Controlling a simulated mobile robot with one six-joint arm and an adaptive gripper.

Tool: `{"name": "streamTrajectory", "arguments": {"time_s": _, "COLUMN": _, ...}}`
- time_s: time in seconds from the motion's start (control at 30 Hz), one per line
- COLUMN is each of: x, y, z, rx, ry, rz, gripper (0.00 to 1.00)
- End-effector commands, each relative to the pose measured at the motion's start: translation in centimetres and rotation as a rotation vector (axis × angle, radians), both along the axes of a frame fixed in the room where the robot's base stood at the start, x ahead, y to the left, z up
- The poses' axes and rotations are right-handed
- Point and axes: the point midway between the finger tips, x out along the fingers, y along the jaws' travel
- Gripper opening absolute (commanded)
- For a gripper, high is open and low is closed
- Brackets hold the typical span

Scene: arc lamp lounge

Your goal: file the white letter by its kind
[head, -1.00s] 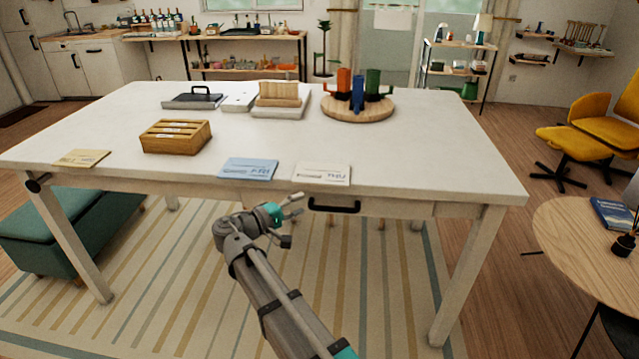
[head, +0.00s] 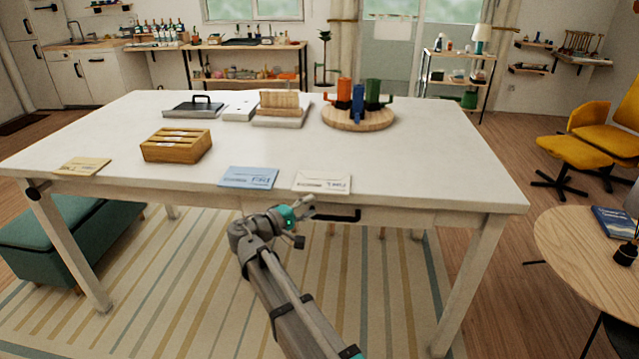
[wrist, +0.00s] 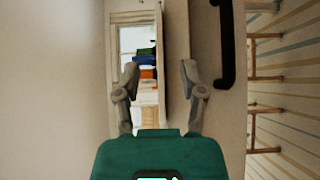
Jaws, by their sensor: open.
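The white letter (head: 322,182) lies flat at the front edge of the white table, with dark print too small to read. My gripper (head: 308,214) is open and empty just in front of and below that edge, close to the letter.
A blue letter (head: 249,178) lies just left of the white one, and a tan letter (head: 82,166) at the far left. Mugs on a round wooden board (head: 357,117) stand at the back. A black drawer handle (head: 337,216) is under the table edge, close to my gripper (wrist: 226,45).

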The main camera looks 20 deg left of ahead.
Motion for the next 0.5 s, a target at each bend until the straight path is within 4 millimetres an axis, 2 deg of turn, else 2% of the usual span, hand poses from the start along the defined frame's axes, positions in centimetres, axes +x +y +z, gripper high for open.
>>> {"name": "streamTrajectory", "arguments": {"time_s": 0.2, "x": 2.5, "y": -1.6, "z": 0.0, "rx": 0.0, "ry": 0.0, "rz": -0.003, "gripper": 0.53}}
{"name": "streamTrajectory", "arguments": {"time_s": 0.5, "x": 3.3, "y": -2.0, "z": 0.0, "rx": 0.0, "ry": 0.0, "rz": 0.0, "gripper": 0.53}}
